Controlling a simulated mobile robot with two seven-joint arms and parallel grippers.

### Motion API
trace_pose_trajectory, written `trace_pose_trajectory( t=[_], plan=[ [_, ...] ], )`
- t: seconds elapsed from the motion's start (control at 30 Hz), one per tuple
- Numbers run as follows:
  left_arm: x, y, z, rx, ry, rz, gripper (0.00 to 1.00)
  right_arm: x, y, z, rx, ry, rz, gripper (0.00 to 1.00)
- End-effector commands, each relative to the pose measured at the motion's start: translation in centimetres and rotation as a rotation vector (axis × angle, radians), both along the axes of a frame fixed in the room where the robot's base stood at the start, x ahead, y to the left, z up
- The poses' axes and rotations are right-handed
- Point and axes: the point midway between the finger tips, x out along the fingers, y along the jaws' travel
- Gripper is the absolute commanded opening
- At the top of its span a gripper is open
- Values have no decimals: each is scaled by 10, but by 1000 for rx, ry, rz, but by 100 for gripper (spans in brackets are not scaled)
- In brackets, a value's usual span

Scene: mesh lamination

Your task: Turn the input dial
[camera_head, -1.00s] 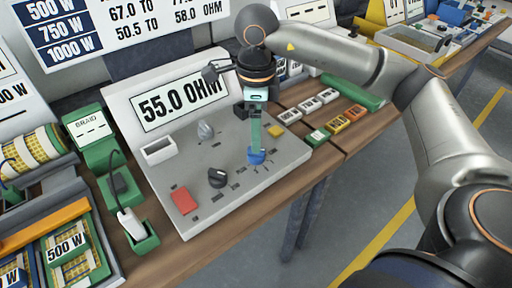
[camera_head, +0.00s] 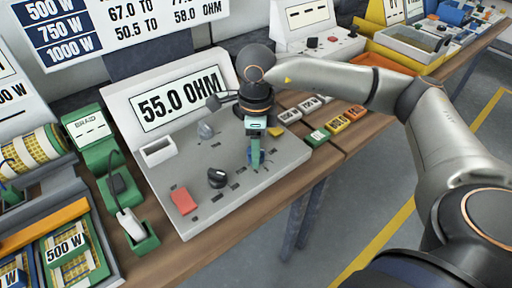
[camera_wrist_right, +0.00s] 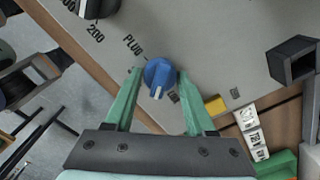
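The blue input dial (camera_wrist_right: 159,76) stands on the grey sloped panel (camera_head: 222,160), beside printed marks including "PLUG". In the head view it is mostly hidden behind my right gripper (camera_head: 255,160). In the right wrist view the two green fingers of my right gripper (camera_wrist_right: 160,74) stand on either side of the dial, with a narrow gap showing at each side. The dial's white pointer line points toward the bottom of that view. My left gripper is not in view.
The panel also bears a black knob (camera_head: 217,178), a grey knob (camera_head: 205,131), a red block (camera_head: 183,201) and a white box (camera_head: 158,151). A "55.0 OHM" display (camera_head: 180,103) stands behind. Small coloured blocks (camera_head: 337,125) lie to the right on the wooden bench.

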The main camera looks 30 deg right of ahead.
Motion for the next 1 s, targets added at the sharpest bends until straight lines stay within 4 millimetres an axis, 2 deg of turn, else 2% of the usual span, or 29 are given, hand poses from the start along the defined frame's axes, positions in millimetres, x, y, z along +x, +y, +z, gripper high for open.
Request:
trace_pose_trajectory(
  t=[0.07,0.47,0.77,1.0],
  plan=[
    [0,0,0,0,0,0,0,0,0,0,0,0,0,45],
    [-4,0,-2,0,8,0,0,0,0,0,1,-1,0,0],
    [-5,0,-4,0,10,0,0,0,0,0,1,-2,-26,0],
    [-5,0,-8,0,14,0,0,1,0,0,2,-3,-145,0]
  ],
)
